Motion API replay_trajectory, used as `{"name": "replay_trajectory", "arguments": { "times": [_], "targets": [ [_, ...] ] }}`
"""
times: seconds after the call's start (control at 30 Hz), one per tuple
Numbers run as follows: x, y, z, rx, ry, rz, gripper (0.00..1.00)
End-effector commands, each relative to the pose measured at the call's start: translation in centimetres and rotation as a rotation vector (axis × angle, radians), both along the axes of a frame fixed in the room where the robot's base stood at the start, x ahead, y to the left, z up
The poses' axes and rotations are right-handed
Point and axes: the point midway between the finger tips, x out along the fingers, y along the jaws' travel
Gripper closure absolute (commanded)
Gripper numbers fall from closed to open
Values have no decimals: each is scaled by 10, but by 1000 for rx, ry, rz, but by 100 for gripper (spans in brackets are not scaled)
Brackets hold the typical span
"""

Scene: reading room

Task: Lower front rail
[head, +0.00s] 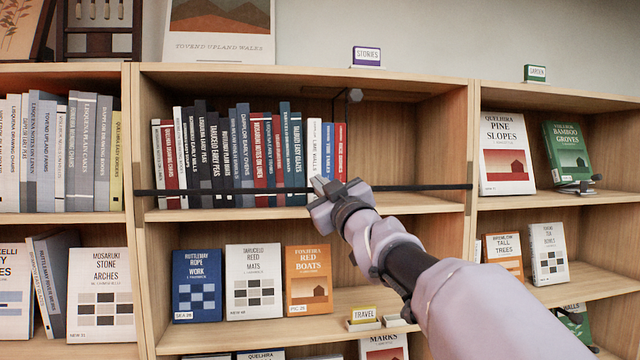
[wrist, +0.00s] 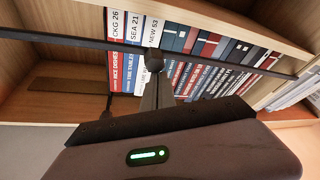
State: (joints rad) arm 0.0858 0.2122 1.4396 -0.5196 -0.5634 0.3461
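The front rail (head: 250,190) is a thin black bar running level across the middle bay, in front of the lower part of a row of upright books (head: 215,155). In the wrist view the rail (wrist: 60,40) crosses the picture, with a dark round knob (wrist: 155,63) near its middle. My gripper (head: 322,186) is at the rail, right of its middle, before the white book. In the wrist view its fingers (wrist: 156,90) reach up to the knob. They look close together, but I cannot tell whether they grip it.
Face-out books, such as the orange one (head: 309,265), stand below. A yellow travel sign (head: 364,314) sits on that shelf's edge.

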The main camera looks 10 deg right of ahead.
Motion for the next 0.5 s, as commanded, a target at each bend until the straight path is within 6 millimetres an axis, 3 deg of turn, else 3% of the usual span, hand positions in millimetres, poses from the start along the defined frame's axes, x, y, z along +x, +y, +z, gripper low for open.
{"name": "replay_trajectory", "arguments": {
  "times": [0.03, 0.2, 0.5],
  "targets": [
    [1, 0, -28, 0, 3, 0, 100],
    [1, 0, -62, 0, 2, 0, 100],
    [1, -1, -61, 0, 7, -2, 100]
  ]
}}
